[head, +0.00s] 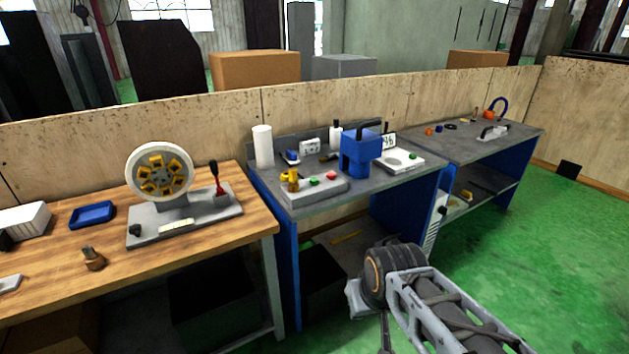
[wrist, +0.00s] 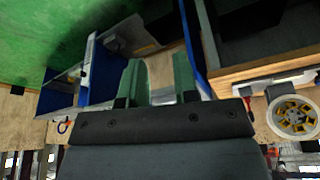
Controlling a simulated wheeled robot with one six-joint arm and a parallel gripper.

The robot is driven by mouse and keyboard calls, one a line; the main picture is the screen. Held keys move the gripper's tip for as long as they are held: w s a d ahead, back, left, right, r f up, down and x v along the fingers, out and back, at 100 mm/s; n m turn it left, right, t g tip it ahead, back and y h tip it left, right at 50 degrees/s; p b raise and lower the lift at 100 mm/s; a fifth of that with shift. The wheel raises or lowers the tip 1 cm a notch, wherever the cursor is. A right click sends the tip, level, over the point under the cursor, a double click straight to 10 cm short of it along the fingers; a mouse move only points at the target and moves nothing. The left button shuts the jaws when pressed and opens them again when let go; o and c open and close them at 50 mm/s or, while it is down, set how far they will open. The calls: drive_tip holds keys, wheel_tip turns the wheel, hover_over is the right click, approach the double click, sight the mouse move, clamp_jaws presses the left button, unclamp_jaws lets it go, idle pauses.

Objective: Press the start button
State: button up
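A grey machine base (head: 305,193) stands at the front left of the middle blue bench. On it are a green button (head: 314,181), a red button (head: 332,175) and a yellow fitting (head: 291,176). A smaller green spot (head: 413,155) shows on a white plate (head: 400,162) further right. No label is legible to tell which one is the start button. My gripper (wrist: 158,75) is open and empty in the wrist view, its two green fingers apart. In the head view my arm's end is low, in front of the bench and apart from the buttons; its fingers are not clear there.
A blue block-shaped device (head: 361,153) and a white cylinder (head: 262,147) stand on the middle bench. A wooden bench (head: 60,257) with a wheel machine (head: 160,172) is at the left. Another blue bench (head: 460,152) is at the right. Green floor (head: 560,260) is clear at the right.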

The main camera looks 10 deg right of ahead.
clamp_jaws()
idle(0.8)
